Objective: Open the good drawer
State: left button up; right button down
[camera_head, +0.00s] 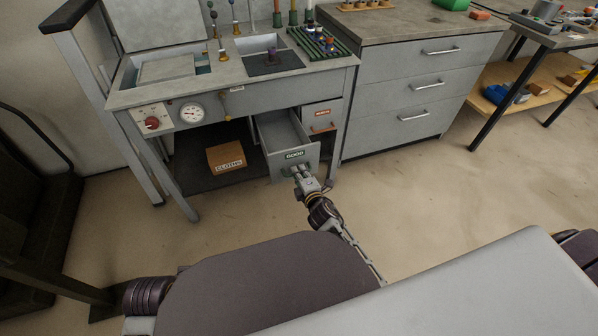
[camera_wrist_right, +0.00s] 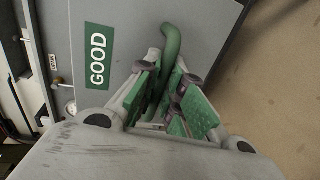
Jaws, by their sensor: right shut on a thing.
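The good drawer (camera_head: 283,133) is a grey drawer with a dark green "GOOD" label, under the workbench in the head view. It stands pulled out, and its empty-looking inside shows from above. My right gripper (camera_head: 302,172) is at its front face, just below the label. In the right wrist view my right gripper (camera_wrist_right: 172,98) is shut on the green handle (camera_wrist_right: 170,45) of the drawer, next to the "GOOD" label (camera_wrist_right: 97,56). The handle's lower part is hidden between the fingers. My left gripper is not in view.
A second drawer front with a red label (camera_head: 322,118) is closed to the right. A cardboard box (camera_head: 226,157) sits on the low shelf to the left. A grey cabinet (camera_head: 405,90) stands at the right. The floor (camera_head: 420,190) in front is clear.

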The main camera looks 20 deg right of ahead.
jog(key=c, duration=1.5)
grip_release()
jog(key=shift+v, duration=6)
